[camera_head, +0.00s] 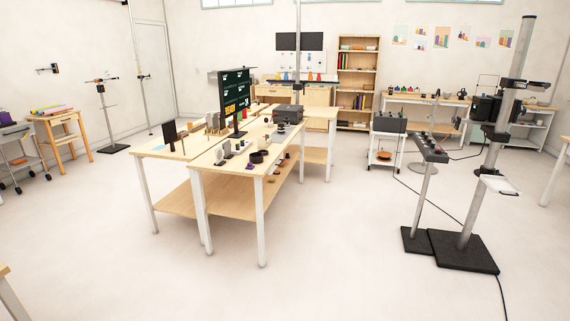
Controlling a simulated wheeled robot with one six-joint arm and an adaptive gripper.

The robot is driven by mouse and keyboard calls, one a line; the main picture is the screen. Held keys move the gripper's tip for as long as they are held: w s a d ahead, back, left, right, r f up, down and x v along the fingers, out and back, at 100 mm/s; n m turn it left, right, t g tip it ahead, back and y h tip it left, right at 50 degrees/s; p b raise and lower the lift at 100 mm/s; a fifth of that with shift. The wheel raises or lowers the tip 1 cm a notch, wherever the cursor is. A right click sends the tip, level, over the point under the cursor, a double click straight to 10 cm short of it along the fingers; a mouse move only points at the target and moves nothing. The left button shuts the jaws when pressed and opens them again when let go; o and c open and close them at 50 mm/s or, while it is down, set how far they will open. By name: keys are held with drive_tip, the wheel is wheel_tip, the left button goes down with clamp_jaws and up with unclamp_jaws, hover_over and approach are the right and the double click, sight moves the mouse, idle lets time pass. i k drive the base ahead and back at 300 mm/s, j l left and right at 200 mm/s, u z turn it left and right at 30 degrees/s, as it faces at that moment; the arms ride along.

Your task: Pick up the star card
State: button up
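I cannot make out a star card; the small items on the tables are too small to tell apart. The central wooden table (225,180) holds several of them near its front end, including a small white item (227,148), a dark round item (257,157) and a small purple item (249,166). A dark upright panel (169,136) stands on the adjoining table's left end. My gripper does not show in this view.
A monitor (235,97) stands on the central tables. A bookcase (357,85) is at the back wall. Tall pole stands on black bases (463,250) are at the right, with a cable on the floor. A wooden side table (62,121) is at the left. The front floor is clear.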

sight(218, 151)
drive_tip(key=i, duration=0.9)
drive_tip(key=i+u, duration=0.15)
drive_tip(key=i, duration=0.75)
drive_tip(key=i+u, duration=0.15)
drive_tip(key=i, duration=0.75)
drive_tip(key=i+l+u, duration=0.15)
drive_tip(key=i, duration=0.75)
